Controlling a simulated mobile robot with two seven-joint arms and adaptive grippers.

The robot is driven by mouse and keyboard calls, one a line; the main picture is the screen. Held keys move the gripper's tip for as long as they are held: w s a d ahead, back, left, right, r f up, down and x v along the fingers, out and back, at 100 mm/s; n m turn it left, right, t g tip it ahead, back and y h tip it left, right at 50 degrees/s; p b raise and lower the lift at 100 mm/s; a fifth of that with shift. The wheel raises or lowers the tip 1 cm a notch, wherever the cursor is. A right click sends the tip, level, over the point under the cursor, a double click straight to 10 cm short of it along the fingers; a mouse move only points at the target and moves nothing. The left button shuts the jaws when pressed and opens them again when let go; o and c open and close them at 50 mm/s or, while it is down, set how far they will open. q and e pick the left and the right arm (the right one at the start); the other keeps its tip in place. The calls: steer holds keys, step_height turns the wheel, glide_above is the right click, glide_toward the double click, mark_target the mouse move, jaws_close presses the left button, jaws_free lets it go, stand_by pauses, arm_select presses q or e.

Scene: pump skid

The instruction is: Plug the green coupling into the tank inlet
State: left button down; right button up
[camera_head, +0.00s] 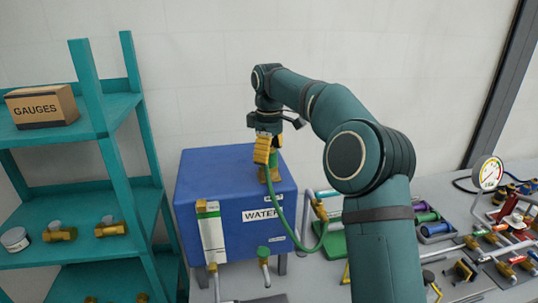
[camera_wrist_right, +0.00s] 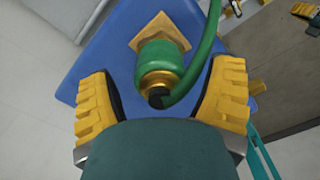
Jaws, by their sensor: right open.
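The blue water tank (camera_head: 236,195) stands on the bench beside the teal shelf. The brass tank inlet (camera_head: 270,176) is on its top and shows as a square brass plate in the right wrist view (camera_wrist_right: 178,26). The green coupling (camera_wrist_right: 160,62) stands on the inlet, lined up with it; its exact seating depth is hidden. A green hose (camera_head: 288,226) runs from the coupling's outer end. My right gripper (camera_head: 267,150) is above the tank, open, with its yellow fingers either side of the coupling and apart from it in the right wrist view (camera_wrist_right: 165,82). My left gripper is out of view.
The teal shelf (camera_head: 88,120) with a gauges box (camera_head: 41,106) and brass fittings stands left of the tank. The bench to the right holds a dial gauge (camera_head: 487,173), tools and several fittings. The hose loops down in front of the tank.

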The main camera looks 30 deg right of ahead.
step_height(320, 180, up, 6)
steer(key=shift+r, duration=0.4)
stand_by(0.5)
